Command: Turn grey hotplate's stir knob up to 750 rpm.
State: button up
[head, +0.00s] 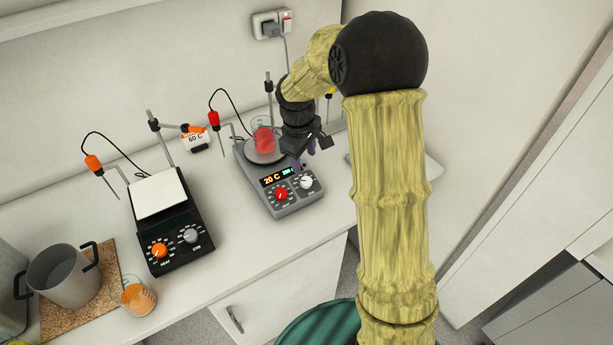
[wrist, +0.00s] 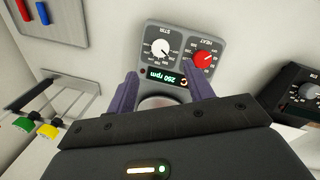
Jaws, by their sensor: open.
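The grey hotplate (head: 290,207) stands right of centre on the bench in the head view. Its white stir knob (head: 306,182) sits right of its red heat knob (head: 281,194). In the wrist view the panel appears turned over, with the stir knob (wrist: 162,48) left of the red heat knob (wrist: 203,58). The display (wrist: 165,76) reads 250 rpm in green; in the head view it also shows 20 C. My gripper (head: 304,156) is open and empty above the hotplate. In the wrist view its purple fingers (wrist: 160,78) are spread below the stir knob, not around it.
A beaker of red liquid (head: 264,139) stands on the grey hotplate's plate, close to my gripper. A black hotplate (head: 167,225) with an orange knob stands left. A pot (head: 63,275) and a beaker of orange liquid (head: 138,298) are further left. Bare bench lies between the hotplates.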

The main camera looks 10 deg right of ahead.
aim_at(307, 180)
jog(key=f, duration=0.6)
jog(key=d+f+p, duration=0.1)
jog(key=f, duration=0.2)
jog(key=shift+w+f, duration=0.3)
jog(key=shift+w, duration=0.1)
jog(key=c, duration=1)
